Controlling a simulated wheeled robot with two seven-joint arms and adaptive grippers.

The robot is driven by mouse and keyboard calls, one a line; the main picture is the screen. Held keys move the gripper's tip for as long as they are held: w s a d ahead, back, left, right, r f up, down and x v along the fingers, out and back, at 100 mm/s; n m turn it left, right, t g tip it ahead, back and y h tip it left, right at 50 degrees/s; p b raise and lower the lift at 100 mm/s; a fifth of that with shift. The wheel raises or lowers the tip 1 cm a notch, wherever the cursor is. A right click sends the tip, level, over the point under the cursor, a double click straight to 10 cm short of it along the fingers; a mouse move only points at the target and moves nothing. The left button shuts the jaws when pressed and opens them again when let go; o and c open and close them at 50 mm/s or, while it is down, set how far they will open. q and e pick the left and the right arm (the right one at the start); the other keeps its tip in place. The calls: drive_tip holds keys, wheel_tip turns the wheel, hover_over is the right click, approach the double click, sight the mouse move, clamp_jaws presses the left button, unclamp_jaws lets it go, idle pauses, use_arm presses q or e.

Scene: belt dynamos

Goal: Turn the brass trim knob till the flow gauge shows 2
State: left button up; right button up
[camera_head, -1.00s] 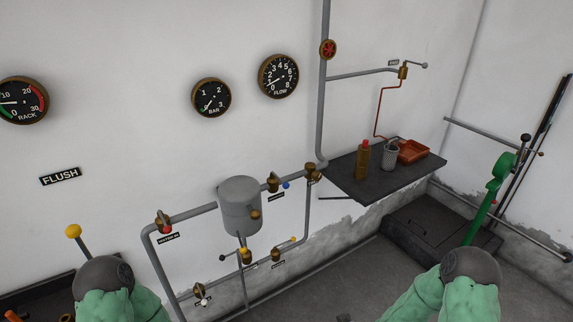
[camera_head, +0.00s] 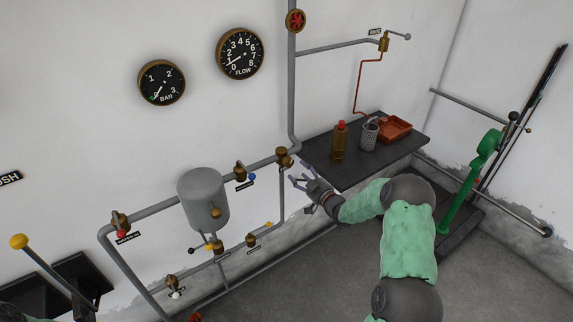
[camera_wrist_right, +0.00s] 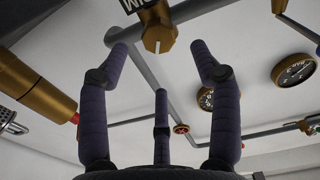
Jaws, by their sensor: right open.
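The brass trim knob (camera_head: 284,157) sits at the right end of the upper pipe run, at the bend. In the right wrist view it is the brass fitting with a slotted face (camera_wrist_right: 158,36), at the top middle. The round black flow gauge (camera_head: 240,53) is on the wall above; its needle points to the lower left, near the low end, around 0 to 1. My right gripper (camera_head: 296,171) is open and empty, just right of and below the knob. In the wrist view the knob shows between and beyond its fingertips (camera_wrist_right: 159,47), apparently untouched. My left gripper is out of view.
A dark shelf (camera_head: 345,178) to the right bears a brown bottle (camera_head: 339,143), a grey cup (camera_head: 370,134) and a red tray (camera_head: 395,130). A grey tank (camera_head: 203,198) and several valves stand left of the knob. A green lever (camera_head: 462,193) is farther right.

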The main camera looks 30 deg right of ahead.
sight(290, 164)
drive_tip(key=w+b, duration=0.1)
drive_tip(key=w, duration=0.6)
drive_tip(key=shift+a, duration=0.2)
drive_tip(key=c, duration=1.2)
